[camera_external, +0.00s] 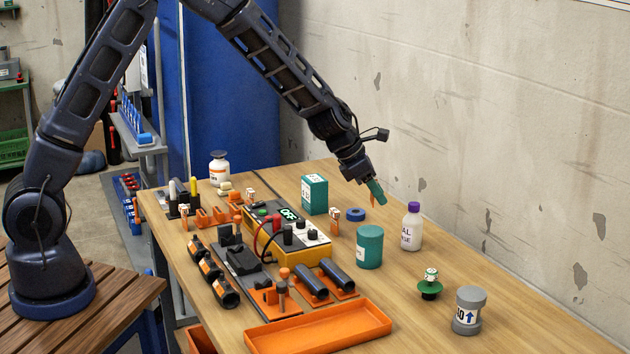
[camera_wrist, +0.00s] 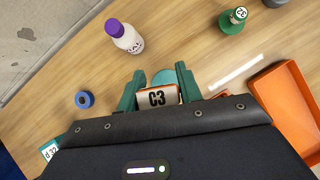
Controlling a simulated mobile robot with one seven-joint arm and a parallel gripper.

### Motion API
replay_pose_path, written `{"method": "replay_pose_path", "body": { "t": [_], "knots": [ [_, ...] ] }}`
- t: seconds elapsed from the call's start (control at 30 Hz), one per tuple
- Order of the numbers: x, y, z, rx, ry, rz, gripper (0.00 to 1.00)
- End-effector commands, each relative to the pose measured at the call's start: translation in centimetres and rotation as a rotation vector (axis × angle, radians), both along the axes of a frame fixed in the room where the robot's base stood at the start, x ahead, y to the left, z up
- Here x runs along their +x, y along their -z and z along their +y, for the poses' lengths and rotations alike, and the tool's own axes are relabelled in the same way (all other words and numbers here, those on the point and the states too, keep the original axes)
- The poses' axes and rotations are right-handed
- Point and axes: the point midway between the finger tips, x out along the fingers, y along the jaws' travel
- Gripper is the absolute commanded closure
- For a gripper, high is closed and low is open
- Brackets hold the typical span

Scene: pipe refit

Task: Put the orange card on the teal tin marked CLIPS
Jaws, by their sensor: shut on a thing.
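My gripper (camera_external: 376,194) is shut on an orange card (camera_wrist: 159,97) with a white face marked C3. In the wrist view the card sits between the two green fingers (camera_wrist: 158,88); in the outside view only a small orange part of the card (camera_external: 372,201) shows below them. A teal round tin (camera_external: 369,248) stands upright on the bench, lower and nearer the outside camera than my gripper. Its marking is not readable. In the wrist view, its round teal top (camera_wrist: 163,77) shows beyond the card, partly hidden by it. The card is in the air, apart from the tin.
A purple-capped white bottle (camera_external: 411,228) stands right of the tin. A yellow meter (camera_external: 288,238) is to the left, an orange tray (camera_external: 320,328) in front. A green stand (camera_external: 430,291) and grey tin (camera_external: 469,311) are front right.

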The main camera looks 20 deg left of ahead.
Motion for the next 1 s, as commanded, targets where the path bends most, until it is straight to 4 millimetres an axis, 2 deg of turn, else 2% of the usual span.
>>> {"method": "replay_pose_path", "body": {
  "t": [0.1,0.37,0.63,1.0],
  "knots": [
    [0.1,1.8,0.1,0.001,-0.003,0.002,0.86],
    [0.1,3.2,0.1,0.001,-0.001,0.000,0.86],
    [0.0,5.8,0.1,0.001,-0.001,0.003,0.86],
    [0.0,6.5,0.0,0.000,0.000,0.000,0.86]
  ]
}}
